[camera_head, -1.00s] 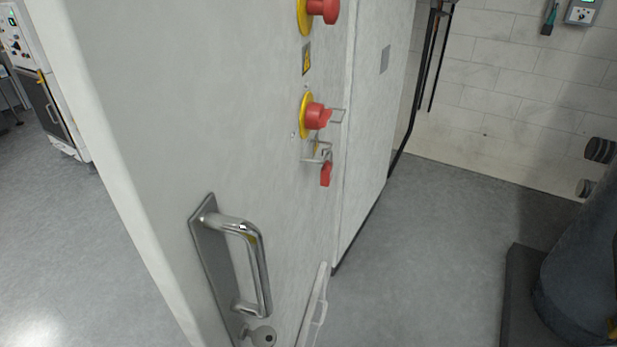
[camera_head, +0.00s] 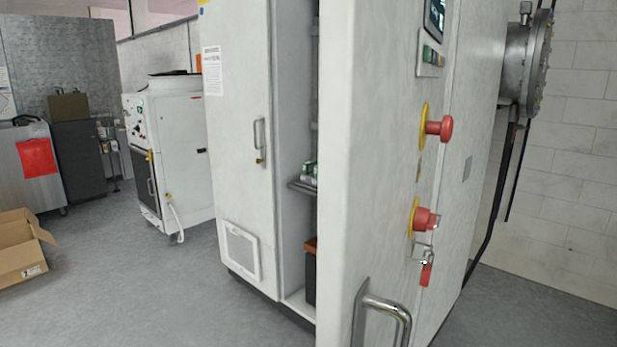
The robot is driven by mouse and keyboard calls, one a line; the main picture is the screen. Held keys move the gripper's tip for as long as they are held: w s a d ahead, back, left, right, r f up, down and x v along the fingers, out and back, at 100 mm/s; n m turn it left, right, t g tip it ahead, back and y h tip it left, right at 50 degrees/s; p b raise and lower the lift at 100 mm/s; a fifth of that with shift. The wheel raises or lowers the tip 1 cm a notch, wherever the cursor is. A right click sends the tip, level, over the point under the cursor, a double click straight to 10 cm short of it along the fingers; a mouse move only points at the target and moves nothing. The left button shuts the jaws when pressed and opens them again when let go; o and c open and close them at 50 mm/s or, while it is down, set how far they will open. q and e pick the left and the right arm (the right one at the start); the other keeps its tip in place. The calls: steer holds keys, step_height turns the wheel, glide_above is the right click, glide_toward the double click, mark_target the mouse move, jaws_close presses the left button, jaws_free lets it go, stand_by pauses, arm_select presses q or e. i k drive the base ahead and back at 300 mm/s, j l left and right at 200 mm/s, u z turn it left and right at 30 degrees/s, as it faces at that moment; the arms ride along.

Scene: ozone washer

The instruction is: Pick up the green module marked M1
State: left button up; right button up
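Small green and white items (camera_head: 309,172) sit on a grey shelf (camera_head: 303,188) inside the white cabinet, seen through the gap between its left front panel and the open door. One of them may be the green module, but the M1 marking is too small to read. The open white door (camera_head: 375,160) covers the right part of the cabinet's inside. Neither of my grippers is in view.
The door carries red emergency buttons (camera_head: 439,128), a red padlock (camera_head: 427,272) and a metal handle (camera_head: 385,310). A cardboard box (camera_head: 20,250) lies at left. Floor (camera_head: 130,290) is clear in front.

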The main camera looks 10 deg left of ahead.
mark_target(307, 167)
steer(key=k+j, duration=0.1)
steer(key=j, duration=0.4)
steer(key=k+j+z, duration=0.15)
steer(key=j, duration=0.8)
steer(key=i+j, duration=0.2)
steer(key=j, duration=0.15)
steer(key=i+j+z, duration=0.15)
steer(key=j, duration=0.2)
steer(key=i+j, duration=0.2)
steer(key=j, duration=0.2)
steer(key=i+j+z, duration=0.1)
steer(key=j, duration=0.3)
steer(key=i+j, duration=0.2)
steer(key=j, duration=0.2)
steer(key=i+l+z, duration=0.05)
